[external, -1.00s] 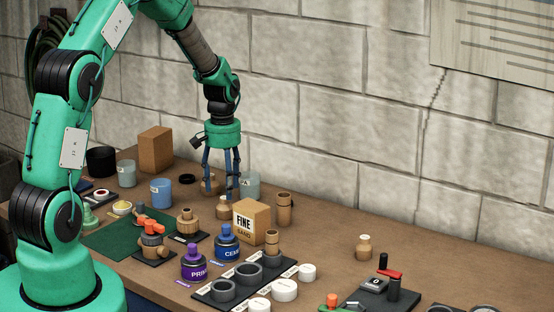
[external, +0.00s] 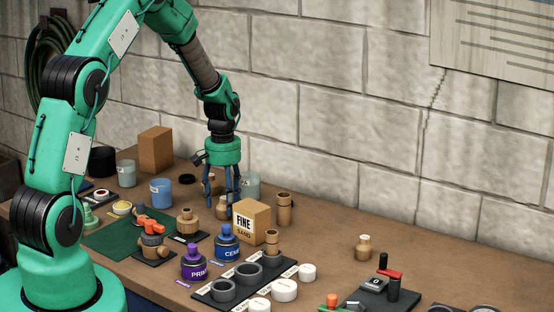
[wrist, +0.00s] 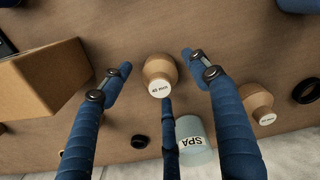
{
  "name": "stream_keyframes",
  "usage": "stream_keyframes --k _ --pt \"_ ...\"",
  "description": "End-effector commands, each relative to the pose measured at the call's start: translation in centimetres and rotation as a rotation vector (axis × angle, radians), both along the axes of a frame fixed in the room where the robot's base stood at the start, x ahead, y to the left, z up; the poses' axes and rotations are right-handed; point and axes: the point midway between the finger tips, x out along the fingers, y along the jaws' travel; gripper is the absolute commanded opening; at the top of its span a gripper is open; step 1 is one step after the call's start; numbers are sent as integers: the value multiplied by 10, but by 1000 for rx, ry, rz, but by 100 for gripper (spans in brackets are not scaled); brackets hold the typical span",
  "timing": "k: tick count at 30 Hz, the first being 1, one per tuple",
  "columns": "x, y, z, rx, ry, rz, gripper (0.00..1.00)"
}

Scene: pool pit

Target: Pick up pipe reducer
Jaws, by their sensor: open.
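A tan reducer-like fitting (external: 221,209) with a narrow neck stands on the bench, left of the FINE sand box. In the wrist view the fitting (wrist: 160,72) shows a white end with a "mm" label, its number hard to read. My gripper (external: 222,197) points straight down over it, with three blue fingers spread open. In the wrist view the fingers of my gripper (wrist: 157,68) stand around the fitting, apart from it on the left and right. The lower middle finger overlaps its edge; contact cannot be told.
The FINE sand box (external: 251,221) stands close on the right. A similar tan fitting (wrist: 256,102) and the grey SPA cup (wrist: 190,140) are near the fingers. Another tan fitting (external: 364,247) stands far right, with bare bench around it.

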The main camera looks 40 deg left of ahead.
Motion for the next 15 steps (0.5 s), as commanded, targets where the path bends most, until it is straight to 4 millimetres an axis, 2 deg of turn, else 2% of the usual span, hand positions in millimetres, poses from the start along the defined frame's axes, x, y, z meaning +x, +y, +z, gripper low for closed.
stream_keyframes --k 5,12,13,15 --pt "0 0 0 0 0 0 61" --pt "0 0 0 0 0 0 13" --pt "0 0 0 0 0 0 9" --pt "0 0 0 0 0 0 9"
